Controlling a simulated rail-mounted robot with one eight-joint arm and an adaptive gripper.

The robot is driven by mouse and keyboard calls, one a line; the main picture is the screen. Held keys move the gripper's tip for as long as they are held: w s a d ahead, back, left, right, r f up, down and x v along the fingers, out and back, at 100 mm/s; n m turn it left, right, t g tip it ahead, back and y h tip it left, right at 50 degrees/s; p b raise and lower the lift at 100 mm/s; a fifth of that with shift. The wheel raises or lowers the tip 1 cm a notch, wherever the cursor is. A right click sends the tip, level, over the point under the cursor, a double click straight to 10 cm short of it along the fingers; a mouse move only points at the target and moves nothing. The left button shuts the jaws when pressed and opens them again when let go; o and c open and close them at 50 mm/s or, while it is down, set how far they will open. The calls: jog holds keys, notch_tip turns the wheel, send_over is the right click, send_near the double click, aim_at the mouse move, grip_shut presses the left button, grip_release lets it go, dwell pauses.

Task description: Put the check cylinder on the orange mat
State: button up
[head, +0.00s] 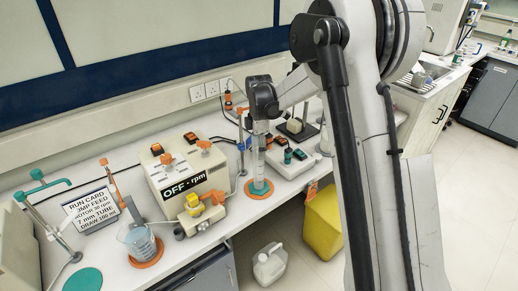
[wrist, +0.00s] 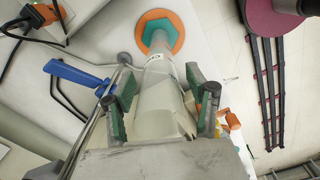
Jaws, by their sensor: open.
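The check cylinder (head: 259,158) is a tall, clear graduated cylinder with a teal hexagonal foot. It stands upright, with its foot on a round orange mat (head: 258,194) near the bench's front edge. In the wrist view the cylinder (wrist: 160,80) runs away from me to the teal foot on the orange mat (wrist: 178,45). My gripper (head: 261,118) is at the cylinder's upper part. In the wrist view its green-padded fingers (wrist: 162,102) are open on either side of the cylinder. The cylinder's top is partly hidden by my gripper.
A pump box (head: 182,172) marked OFF stands left of the cylinder. A beaker (head: 137,241) stands on another orange disc (head: 147,252), near a teal disc (head: 83,280). A small switch box (head: 289,160) is close on the right. A yellow bin (head: 324,222) stands below.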

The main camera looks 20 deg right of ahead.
notch_tip(320, 180, up, 11)
jog(key=s+r+m+t, duration=0.2)
jog(key=s+r+m, duration=0.3)
jog(key=s+r, duration=0.4)
jog(key=s+f+m+t, duration=0.2)
jog(key=s+m, duration=0.4)
jog(key=s, duration=0.8)
jog(key=s+f+m+t, duration=0.1)
jog(key=s+m+t, duration=0.2)
jog(key=s+m, duration=0.4)
jog(key=s, duration=0.7)
jog(key=shift+f+b, duration=0.4)
notch_tip(320, 180, down, 5)
jog(key=b, duration=0.4)
jog(key=shift+r+b, duration=0.2)
jog(key=shift+b, duration=0.15)
